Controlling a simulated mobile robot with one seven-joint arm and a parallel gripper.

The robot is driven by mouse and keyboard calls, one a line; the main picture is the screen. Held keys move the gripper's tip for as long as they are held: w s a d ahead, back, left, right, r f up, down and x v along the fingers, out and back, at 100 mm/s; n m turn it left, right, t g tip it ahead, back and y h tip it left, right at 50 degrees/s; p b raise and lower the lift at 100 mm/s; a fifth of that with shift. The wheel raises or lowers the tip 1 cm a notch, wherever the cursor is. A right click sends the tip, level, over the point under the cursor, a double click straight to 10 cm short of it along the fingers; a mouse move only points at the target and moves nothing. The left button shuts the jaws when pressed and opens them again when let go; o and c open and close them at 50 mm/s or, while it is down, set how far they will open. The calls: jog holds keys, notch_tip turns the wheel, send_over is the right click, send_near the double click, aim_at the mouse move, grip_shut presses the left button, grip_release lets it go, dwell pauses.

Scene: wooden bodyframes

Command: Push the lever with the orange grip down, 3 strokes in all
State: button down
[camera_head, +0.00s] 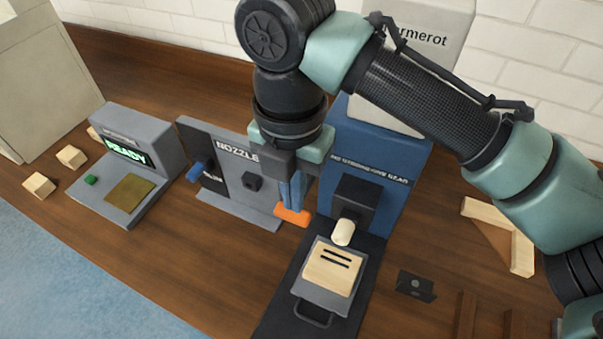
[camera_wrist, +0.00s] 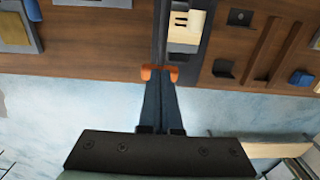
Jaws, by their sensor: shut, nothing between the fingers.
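The orange grip (camera_head: 293,216) of the lever shows just under my gripper (camera_head: 291,205), left of the blue machine (camera_head: 385,150). My gripper is shut and empty, pointing down, with its fingertips at the top of the grip. They look to be touching it, but a small gap cannot be ruled out. In the wrist view the orange grip (camera_wrist: 147,72) shows on both sides of my gripper's fingertips (camera_wrist: 160,80), which cover its middle. The lever's arm is mostly hidden, so its height in its travel cannot be told.
A grey tray (camera_head: 325,296) with a dark-lined wooden block (camera_head: 332,268) lies before the blue machine, under a pale cylinder (camera_head: 344,232). A grey NOZZLE panel (camera_head: 232,172) stands close left. A READY console (camera_head: 128,150) and loose wooden blocks (camera_head: 70,156) are farther left.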

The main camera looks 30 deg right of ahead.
jog(key=shift+f, duration=0.4)
jog(key=shift+r, duration=0.15)
notch_tip(320, 180, up, 6)
jog(key=p, duration=0.5)
jog(key=shift+r+p, duration=0.2)
jog(key=shift+p, duration=0.15)
jog(key=shift+f, duration=0.15)
dwell(0.4)
